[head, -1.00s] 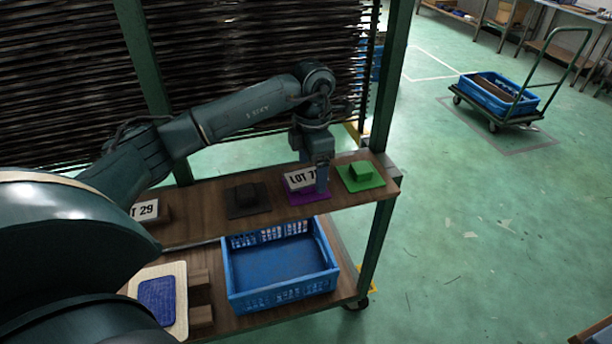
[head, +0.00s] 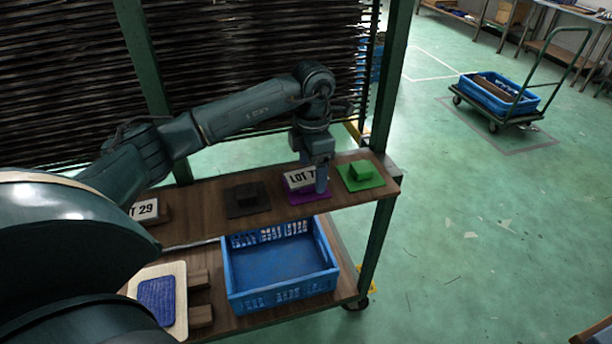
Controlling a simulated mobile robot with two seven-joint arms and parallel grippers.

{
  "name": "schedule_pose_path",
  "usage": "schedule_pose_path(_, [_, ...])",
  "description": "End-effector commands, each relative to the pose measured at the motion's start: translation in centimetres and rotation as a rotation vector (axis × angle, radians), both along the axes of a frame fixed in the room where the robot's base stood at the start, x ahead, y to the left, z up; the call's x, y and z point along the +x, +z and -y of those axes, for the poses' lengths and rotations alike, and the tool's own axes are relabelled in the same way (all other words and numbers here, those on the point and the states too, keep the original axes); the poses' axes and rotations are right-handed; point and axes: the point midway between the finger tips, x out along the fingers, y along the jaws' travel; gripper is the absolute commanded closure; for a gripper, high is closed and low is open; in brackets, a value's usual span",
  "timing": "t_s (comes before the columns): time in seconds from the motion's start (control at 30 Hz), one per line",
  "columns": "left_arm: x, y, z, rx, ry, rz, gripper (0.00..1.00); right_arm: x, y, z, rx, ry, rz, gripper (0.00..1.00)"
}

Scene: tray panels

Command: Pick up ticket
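A white ticket block marked "LOT 7" (head: 299,179) stands on a purple mat (head: 306,198) on the upper shelf; the rest of its lettering is hidden by my gripper. My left gripper (head: 320,180) points down at the block's right end. One finger shows in front of the block; the other is hidden, so I cannot tell whether it is closed on it. Another block marked "29" (head: 147,211) lies at the shelf's left, partly covered by my arm. My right gripper is out of view.
A black block (head: 247,194) on a dark mat and a green block (head: 361,171) on a green mat flank the ticket. An empty blue crate (head: 281,293) and a cream board with a blue pad (head: 157,299) sit on the lower shelf. A green post (head: 378,245) stands at right.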

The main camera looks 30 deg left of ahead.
Motion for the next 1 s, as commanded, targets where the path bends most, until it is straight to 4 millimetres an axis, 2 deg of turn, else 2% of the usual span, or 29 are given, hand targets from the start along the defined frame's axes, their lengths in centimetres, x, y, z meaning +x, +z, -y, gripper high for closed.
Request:
schedule_pose_path(0.07, [0.0,0.0,0.0,0.0,0.0,0.0,0.31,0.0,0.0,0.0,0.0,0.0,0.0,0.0])
schedule_pose_path(0.5, [0.0,0.0,0.0,0.0,0.0,0.0,0.67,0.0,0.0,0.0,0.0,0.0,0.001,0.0])
schedule_pose_path(0.77, [0.0,0.3,0.0,0.0,0.0,0.0,0.68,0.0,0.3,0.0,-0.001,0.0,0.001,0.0])
schedule_pose_path(0.87, [0.1,1.3,0.0,0.0,0.0,0.004,0.68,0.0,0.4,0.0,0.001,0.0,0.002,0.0])
schedule_pose_path(1.0, [0.1,4.0,0.0,-0.001,0.001,0.006,0.68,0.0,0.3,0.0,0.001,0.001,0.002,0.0])
